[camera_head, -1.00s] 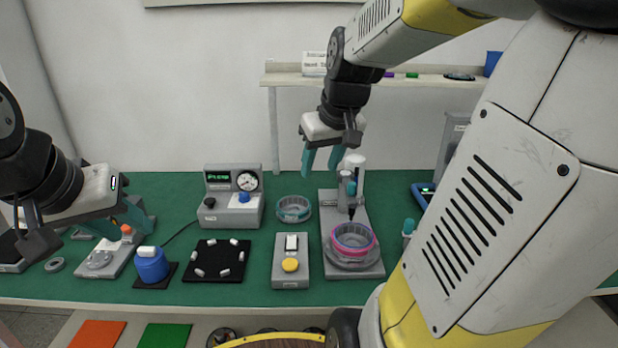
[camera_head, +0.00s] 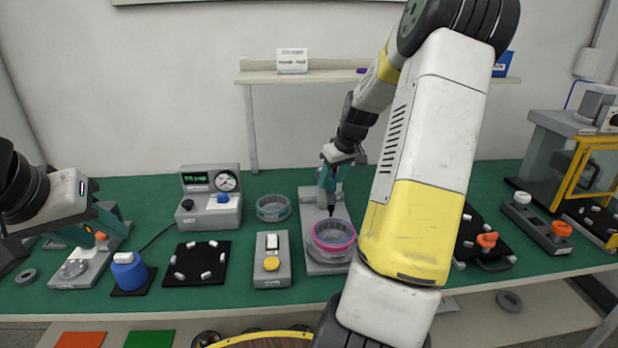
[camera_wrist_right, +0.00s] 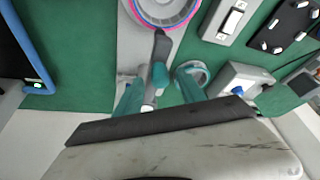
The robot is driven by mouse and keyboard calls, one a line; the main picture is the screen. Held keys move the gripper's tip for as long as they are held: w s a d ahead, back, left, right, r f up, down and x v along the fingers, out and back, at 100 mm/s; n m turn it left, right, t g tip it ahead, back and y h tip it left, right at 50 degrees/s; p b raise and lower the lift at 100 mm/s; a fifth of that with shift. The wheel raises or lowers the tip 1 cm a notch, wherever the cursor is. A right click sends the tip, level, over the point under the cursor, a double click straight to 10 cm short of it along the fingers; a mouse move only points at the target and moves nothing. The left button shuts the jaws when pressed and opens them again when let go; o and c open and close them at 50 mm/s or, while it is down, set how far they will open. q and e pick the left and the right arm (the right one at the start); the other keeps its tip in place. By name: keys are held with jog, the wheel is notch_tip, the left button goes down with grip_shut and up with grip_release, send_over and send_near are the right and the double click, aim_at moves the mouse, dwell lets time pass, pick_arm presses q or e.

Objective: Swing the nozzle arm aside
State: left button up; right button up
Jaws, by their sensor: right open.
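The dispensing station (camera_head: 313,263) has a grey base, with a pink-rimmed clear dish (camera_head: 334,236) on its turntable. The nozzle arm's dark tip (camera_head: 331,209) points down at the dish's far side. In the right wrist view the nozzle arm (camera_wrist_right: 160,76) shows a dark end and a teal body, lying between my fingers. My right gripper (camera_head: 333,182) is open at the nozzle arm, one finger on each side; it also shows in the wrist view (camera_wrist_right: 160,92). I cannot tell whether a finger touches. My left gripper (camera_head: 112,218) hovers near an orange knob (camera_head: 100,236); its jaw opening is unclear.
A switch box with a yellow button (camera_head: 271,265), a gauge box (camera_head: 209,212) and a blue container (camera_head: 129,273) are further left. My right arm covers the table right of the station.

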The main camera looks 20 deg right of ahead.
jog(key=shift+x, duration=0.9)
grip_shut()
dwell(0.8)
